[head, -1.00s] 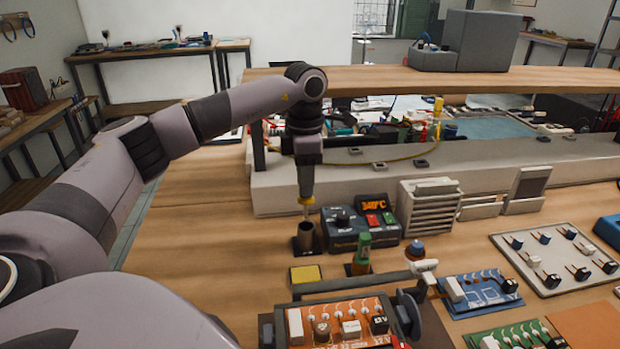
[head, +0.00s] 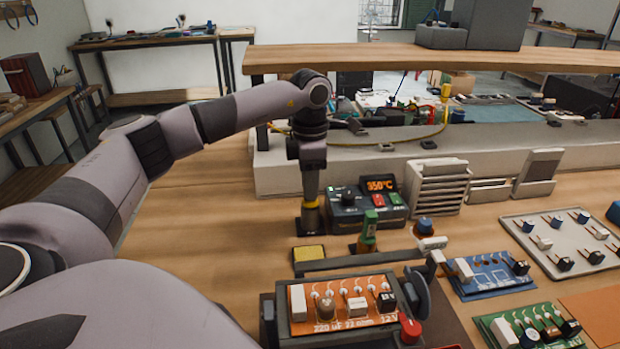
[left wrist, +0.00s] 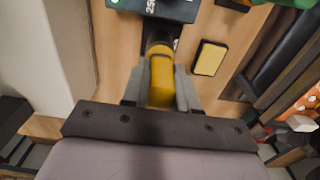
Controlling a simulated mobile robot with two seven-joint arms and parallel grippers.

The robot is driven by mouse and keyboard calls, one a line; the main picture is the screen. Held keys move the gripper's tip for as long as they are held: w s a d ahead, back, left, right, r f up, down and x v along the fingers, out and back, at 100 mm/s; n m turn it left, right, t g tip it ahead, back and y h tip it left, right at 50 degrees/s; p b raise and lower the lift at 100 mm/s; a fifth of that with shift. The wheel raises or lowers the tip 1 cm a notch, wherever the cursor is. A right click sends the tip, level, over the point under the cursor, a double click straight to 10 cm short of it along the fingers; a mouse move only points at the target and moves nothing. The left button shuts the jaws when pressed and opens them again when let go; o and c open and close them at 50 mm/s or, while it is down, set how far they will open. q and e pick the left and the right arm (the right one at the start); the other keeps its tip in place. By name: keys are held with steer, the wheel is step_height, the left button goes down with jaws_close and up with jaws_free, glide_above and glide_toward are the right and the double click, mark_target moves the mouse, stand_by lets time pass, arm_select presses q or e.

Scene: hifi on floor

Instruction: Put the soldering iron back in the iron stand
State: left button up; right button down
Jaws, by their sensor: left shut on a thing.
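My left gripper (head: 311,188) points straight down, shut on the soldering iron (head: 311,204). Only a yellow part of the iron shows below the jaws. In the left wrist view the yellow handle (left wrist: 161,82) lies between the two grey fingers. The iron stand (head: 311,222) is a dark holder on the bench, directly under the iron. The iron is upright and its lower end is down in the stand's mouth, with the tip hidden. My right gripper is in neither view.
The soldering station (head: 366,206), its display lit, stands close right of the stand. A yellow sponge (head: 309,254) and a green-topped bottle (head: 369,232) are in front. An orange circuit board (head: 342,305) sits in a holder nearer me. Bare wood lies left of the stand.

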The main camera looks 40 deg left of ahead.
arm_select(q)
steer(key=o, duration=1.6)
steer(key=shift+c, duration=0.2)
step_height(320, 180, up, 7)
steer(key=p, duration=0.6)
steer(key=shift+p, duration=0.3)
steer(key=shift+s+d, duration=0.1)
